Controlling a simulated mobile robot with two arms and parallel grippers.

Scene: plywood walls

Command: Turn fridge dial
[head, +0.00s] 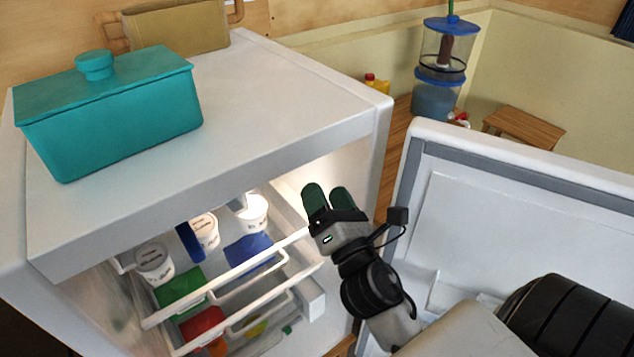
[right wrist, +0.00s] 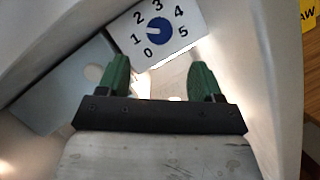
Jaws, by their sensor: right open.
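The fridge dial (right wrist: 160,31) is a blue round knob on a white plate numbered 0 to 5, in the upper middle of the right wrist view. A white mark on its left side points roughly between 1 and 2. My right gripper (right wrist: 160,66) is open with green fingers, apart from the dial, which shows beyond the fingertips. In the head view my right gripper (head: 328,190) reaches into the opening of the white fridge (head: 290,80) at its right side. The dial is hidden in the head view. My left gripper is not in view.
The fridge door (head: 520,210) stands open on the right. Wire shelves (head: 225,278) with white tubs (head: 252,212) and coloured items lie left of my gripper. A teal lidded box (head: 110,115) stands on the fridge top. A wooden stool (head: 523,127) is behind.

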